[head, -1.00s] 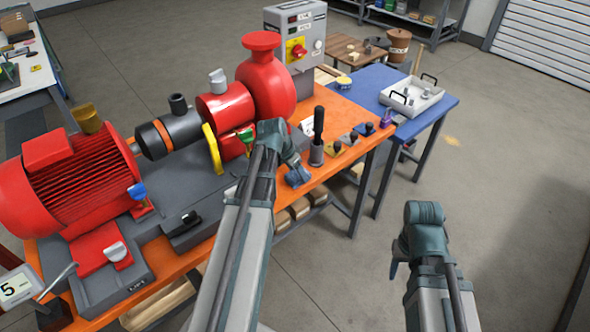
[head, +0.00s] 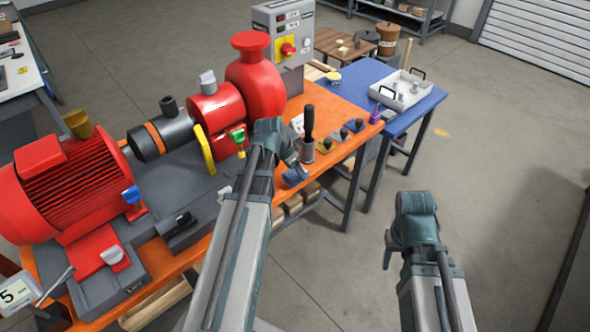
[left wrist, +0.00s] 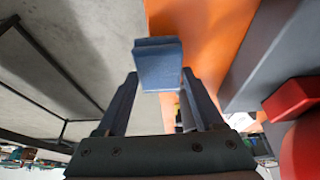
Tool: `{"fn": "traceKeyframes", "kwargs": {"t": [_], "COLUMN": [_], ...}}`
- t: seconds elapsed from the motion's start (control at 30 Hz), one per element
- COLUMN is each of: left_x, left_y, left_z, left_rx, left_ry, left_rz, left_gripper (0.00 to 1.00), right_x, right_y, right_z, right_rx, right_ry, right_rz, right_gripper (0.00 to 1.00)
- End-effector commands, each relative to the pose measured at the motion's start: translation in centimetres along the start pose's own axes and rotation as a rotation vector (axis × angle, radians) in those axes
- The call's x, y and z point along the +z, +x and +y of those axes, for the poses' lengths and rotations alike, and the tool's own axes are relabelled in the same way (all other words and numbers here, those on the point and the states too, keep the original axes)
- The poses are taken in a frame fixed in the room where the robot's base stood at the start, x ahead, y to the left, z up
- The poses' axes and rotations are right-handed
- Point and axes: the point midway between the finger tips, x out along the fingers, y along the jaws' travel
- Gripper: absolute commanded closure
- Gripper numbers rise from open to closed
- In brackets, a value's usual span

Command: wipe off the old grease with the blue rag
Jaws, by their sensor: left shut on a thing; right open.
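The blue rag (head: 295,174) is a small folded blue pad. My left gripper (head: 290,162) is shut on it, at the front edge of the orange bench. In the left wrist view the blue rag (left wrist: 158,66) sits between the two fingertips, over the orange bench top and its edge. I cannot tell whether the rag touches the bench. I cannot make out the old grease; my left arm hides part of the bench and skid. My right gripper (head: 388,256) is open, hanging over the floor to the right of the bench, apart from everything.
The red pump (head: 258,85), red motor (head: 65,175) and grey coupling (head: 150,140) stand behind my left arm. A black-handled tool (head: 308,135) stands close beside the rag. A blue table (head: 370,78) holds a white tray (head: 420,100). Floor on the right is clear.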

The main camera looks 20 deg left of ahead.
Motion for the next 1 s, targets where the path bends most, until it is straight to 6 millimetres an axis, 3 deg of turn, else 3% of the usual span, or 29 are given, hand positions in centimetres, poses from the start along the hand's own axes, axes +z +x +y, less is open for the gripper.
{"fn": "traceKeyframes", "kwargs": {"t": [0.03,0.33,0.77,1.0], "left_x": [-0.4,-1.5,-1.6,-2.3], "left_y": [-1.0,-3.6,-3.8,-5.5], "left_z": [0.0,0.0,0.0,0.0], "left_rx": [0.0,0.0,0.0,0.0], "left_ry": [0.0,0.0,0.0,0.0], "left_rz": [0.0,0.0,0.0,0.0], "left_gripper": [0.76,0.76,0.76,0.76], "right_x": [0.1,0.2,0.2,0.3], "right_y": [-1.1,-3.9,-4.1,-6.0], "right_z": [0.1,0.4,0.4,0.6], "right_rx": [0.0,0.0,0.0,0.0], "right_ry": [0.0,0.0,0.0,0.0], "right_rz": [0.0,0.0,0.0,0.0], "right_gripper": [0.5,0.5,0.5,0.5]}}
